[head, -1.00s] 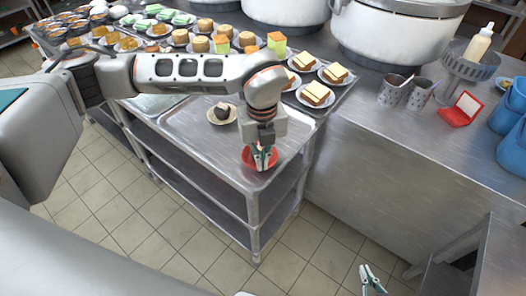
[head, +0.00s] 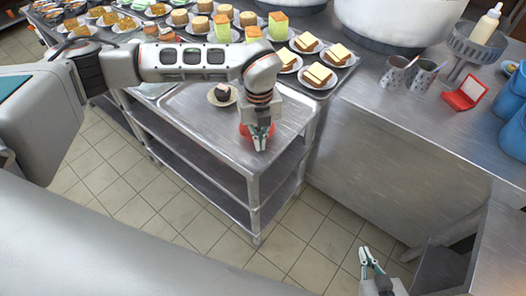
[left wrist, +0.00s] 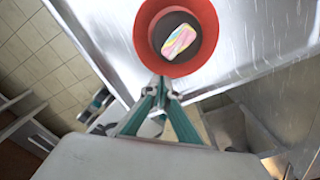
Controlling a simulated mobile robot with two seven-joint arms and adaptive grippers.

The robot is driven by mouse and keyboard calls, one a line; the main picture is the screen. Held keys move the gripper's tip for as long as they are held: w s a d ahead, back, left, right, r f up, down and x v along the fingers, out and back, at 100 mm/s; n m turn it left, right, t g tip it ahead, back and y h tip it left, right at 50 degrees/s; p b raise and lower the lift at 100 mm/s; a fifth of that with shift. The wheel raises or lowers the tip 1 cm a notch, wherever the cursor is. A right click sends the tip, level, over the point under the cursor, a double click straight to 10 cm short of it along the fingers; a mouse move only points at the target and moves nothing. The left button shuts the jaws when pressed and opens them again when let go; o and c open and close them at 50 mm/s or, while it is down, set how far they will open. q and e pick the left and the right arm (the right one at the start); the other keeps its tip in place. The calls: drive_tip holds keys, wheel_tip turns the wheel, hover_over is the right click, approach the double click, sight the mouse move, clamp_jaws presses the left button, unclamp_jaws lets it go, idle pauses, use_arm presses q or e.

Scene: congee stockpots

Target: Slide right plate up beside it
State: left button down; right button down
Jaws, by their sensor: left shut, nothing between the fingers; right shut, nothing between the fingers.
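A red plate (head: 243,130) is on the steel cart top near its front right corner, mostly hidden behind my left gripper in the head view. The left wrist view shows its red rim (left wrist: 207,22) around a dark centre with a pastel striped piece (left wrist: 180,42) on it. A pale plate (head: 214,101) with a dark round item (head: 222,89) sits further back and left. My left gripper (head: 260,145) is shut and empty, its tips at the red plate's near rim; I cannot tell if they touch. My right gripper (head: 366,258) is shut and empty, low over the floor.
Plates of cake and toast (head: 318,74) fill the tray behind. The steel cart top (head: 190,105) is bare around the two plates. A counter (head: 420,115) on the right holds metal cups (head: 392,73), a red open box (head: 465,94) and blue containers (head: 515,110).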

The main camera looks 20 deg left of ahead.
use_arm(q)
drive_tip(key=w+a, duration=0.1)
drive_tip(key=w, duration=0.1)
drive_tip(key=w+a, duration=0.1)
drive_tip(key=w, duration=0.1)
drive_tip(key=w+a, duration=0.2)
drive_tip(key=shift+w+b, duration=0.15)
drive_tip(key=shift+b, duration=0.2)
drive_tip(key=shift+w+a, duration=0.15)
drive_tip(key=shift+w, duration=0.1)
